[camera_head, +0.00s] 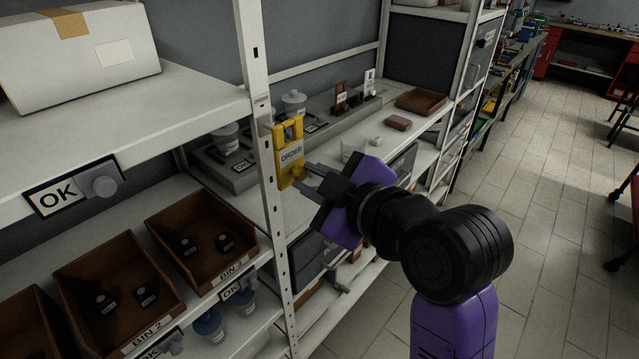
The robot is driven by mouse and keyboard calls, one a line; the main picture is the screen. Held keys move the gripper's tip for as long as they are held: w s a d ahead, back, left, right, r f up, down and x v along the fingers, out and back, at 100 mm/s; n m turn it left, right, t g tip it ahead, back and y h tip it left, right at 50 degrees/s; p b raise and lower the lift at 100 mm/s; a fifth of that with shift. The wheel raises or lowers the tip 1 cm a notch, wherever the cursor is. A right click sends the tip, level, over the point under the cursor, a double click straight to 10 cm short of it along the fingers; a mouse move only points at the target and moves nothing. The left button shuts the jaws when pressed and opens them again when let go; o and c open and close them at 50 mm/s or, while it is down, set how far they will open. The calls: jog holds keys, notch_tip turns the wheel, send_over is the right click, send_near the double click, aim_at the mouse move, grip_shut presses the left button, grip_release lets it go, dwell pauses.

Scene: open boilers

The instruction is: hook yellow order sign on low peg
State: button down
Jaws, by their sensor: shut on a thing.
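My gripper (302,178) is shut on the sign's lower part, coming from the right. A pale peg-like stub shows at the post by the sign's top left. I cannot tell whether the sign's slot is around a peg. No lower peg is clearly visible; the sign and my gripper cover part of the post.
Brown bins (199,238) with dark parts stand on the lower left shelf. A white box (78,50) sits on the upper left shelf. An "OK" plate with a grey knob (101,186) juts from the shelf edge. The tiled floor (537,185) at right is open.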

aim_at(299, 179)
jog(key=shift+w+a+f+b, duration=0.1)
jog(key=shift+w+a+b, duration=0.2)
jog(key=shift+w+a, duration=0.55)
jog(key=shift+w+a+f, duration=0.35)
jog(key=shift+a+f, duration=0.1)
jog(key=shift+a, duration=0.2)
jog(key=c, duration=1.2)
grip_release()
jog(key=shift+s, duration=0.1)
